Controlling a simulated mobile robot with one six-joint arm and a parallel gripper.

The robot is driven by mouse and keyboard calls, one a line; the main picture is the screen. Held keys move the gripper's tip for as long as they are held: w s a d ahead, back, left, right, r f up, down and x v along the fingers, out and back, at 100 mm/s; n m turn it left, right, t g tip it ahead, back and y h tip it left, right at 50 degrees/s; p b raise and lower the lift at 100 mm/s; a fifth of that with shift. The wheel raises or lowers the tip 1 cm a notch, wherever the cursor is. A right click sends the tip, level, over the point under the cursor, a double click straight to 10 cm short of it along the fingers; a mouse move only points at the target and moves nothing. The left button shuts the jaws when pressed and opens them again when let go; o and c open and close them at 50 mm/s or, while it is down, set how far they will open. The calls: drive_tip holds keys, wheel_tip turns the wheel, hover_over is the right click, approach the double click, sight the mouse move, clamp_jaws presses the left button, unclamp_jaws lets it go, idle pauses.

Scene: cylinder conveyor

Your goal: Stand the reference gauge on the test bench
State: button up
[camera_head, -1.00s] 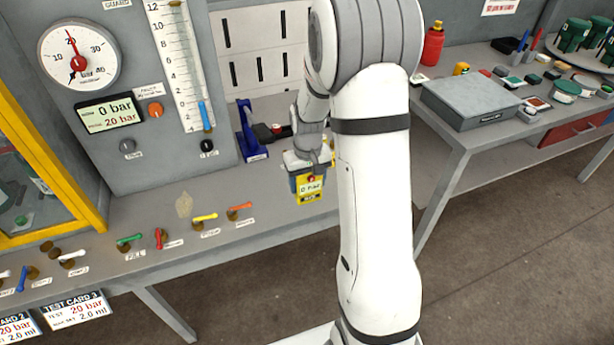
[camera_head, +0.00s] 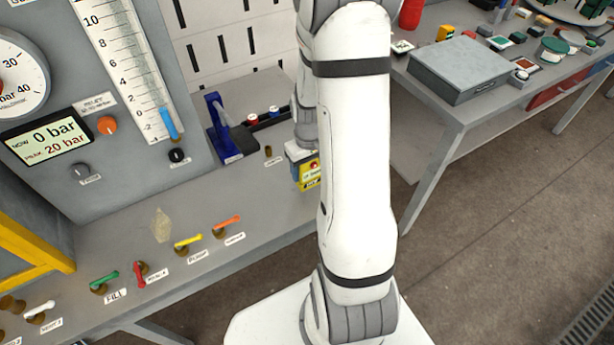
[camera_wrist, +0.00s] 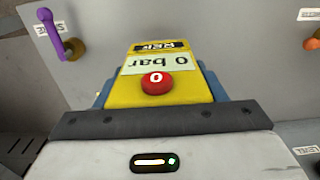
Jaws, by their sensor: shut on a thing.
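The reference gauge (camera_head: 309,172) is a small yellow box with blue sides and a "0 bar" display. In the wrist view the gauge (camera_wrist: 120,96) shows its red button and "REF" label just ahead of my gripper (camera_wrist: 160,123). My gripper is shut on the gauge; in the head view my arm hides most of the grip. The gauge is near the right part of the grey test bench (camera_head: 265,212). I cannot tell whether its base touches the bench.
Coloured valve levers, including a red one (camera_head: 139,273) and an orange one (camera_head: 227,221), line the bench front. A blue stand (camera_head: 218,125) is behind the gauge. A second table with a grey box (camera_head: 470,70) stands right. A purple lever (camera_wrist: 52,30) shows in the wrist view.

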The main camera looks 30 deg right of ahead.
drive_tip(key=shift+f, duration=2.15)
drive_tip(key=shift+f, duration=0.2)
drive_tip(key=o, duration=1.4)
wheel_tip(320, 180, up, 12)
drive_tip(key=shift+r, duration=0.25)
wheel_tip(320, 180, up, 8)
drive_tip(key=t, duration=0.1)
hover_over(309, 178)
drive_tip(key=s+a, duration=0.2)
drive_tip(key=a, duration=0.3)
drive_tip(key=s+a+r, duration=0.2)
drive_tip(key=s+a+r+t, duration=0.1)
drive_tip(key=s+a+r, duration=0.1)
drive_tip(key=s, duration=0.1)
drive_tip(key=s+a+r+t, duration=0.1)
drive_tip(key=s+a+r, duration=0.1)
drive_tip(key=s+r, duration=0.1)
drive_tip(key=shift+s, duration=0.25)
